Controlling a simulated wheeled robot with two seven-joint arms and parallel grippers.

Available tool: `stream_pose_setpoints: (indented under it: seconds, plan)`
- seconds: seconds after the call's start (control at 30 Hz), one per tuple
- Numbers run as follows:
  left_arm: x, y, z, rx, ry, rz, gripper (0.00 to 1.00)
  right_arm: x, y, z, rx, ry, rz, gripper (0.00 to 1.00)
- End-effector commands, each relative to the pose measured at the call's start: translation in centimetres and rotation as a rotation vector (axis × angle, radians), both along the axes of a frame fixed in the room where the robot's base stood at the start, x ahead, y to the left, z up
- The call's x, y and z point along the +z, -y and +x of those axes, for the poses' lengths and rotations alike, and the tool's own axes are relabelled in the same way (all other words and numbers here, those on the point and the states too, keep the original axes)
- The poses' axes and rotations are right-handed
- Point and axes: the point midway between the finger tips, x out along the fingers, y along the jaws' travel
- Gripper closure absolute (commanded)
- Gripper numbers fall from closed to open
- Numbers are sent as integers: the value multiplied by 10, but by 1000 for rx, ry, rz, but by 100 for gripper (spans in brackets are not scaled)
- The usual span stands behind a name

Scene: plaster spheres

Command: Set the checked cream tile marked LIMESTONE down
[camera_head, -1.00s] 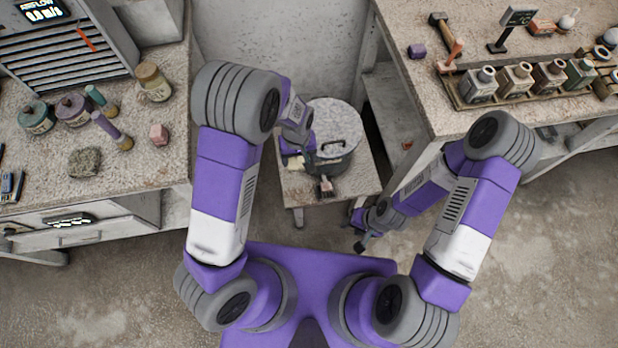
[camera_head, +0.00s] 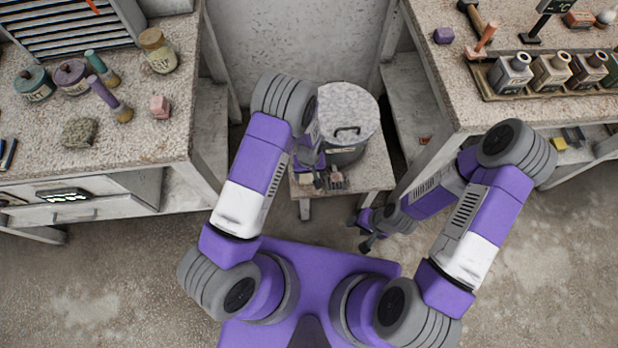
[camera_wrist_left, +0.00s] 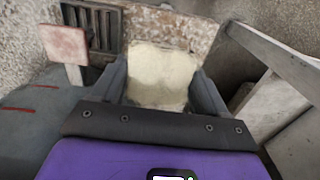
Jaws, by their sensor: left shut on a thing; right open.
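The cream tile (camera_wrist_left: 160,75) sits between the fingers of my left gripper (camera_wrist_left: 160,92) in the left wrist view. The gripper is shut on it; no lettering or check pattern is readable. In the head view my left gripper (camera_head: 318,180) is low over the front of a small stool (camera_head: 376,174), beside a lidded bucket. The tile cannot be made out there, and I cannot tell whether it touches the stool. My right gripper (camera_head: 368,232) is open and empty, right of the stool's front.
The lidded bucket (camera_head: 346,112) fills much of the stool. A dark slatted item (camera_head: 338,180) lies by the left gripper. A pale pink plate (camera_wrist_left: 65,44) stands close in the wrist view. Workbenches with jars (camera_head: 158,50) and bottles (camera_head: 511,73) flank both sides.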

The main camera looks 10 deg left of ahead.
Motion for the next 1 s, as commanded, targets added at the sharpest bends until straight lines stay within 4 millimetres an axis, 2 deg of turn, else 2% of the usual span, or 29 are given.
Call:
stream_pose_setpoints:
  seconds: [0.23, 0.6, 0.63, 0.7, 1.0]
  plan:
    - [-37, 0, 0, 0, -1, 0, 65, -15, 0, 0, 0, 0, 0, 57]
    - [-40, 0, 0, 0, 0, 0, 65, -14, 0, 0, 0, 0, 0, 57]
    - [-40, 0, 0, 0, 0, 0, 24, -14, 0, 0, 0, 0, 0, 57]
    - [-40, 0, 0, 0, 0, 0, 15, -14, 0, 0, 0, 0, 0, 57]
    - [-38, 0, 0, 0, 0, 0, 15, -14, 0, 0, 0, 0, 0, 57]
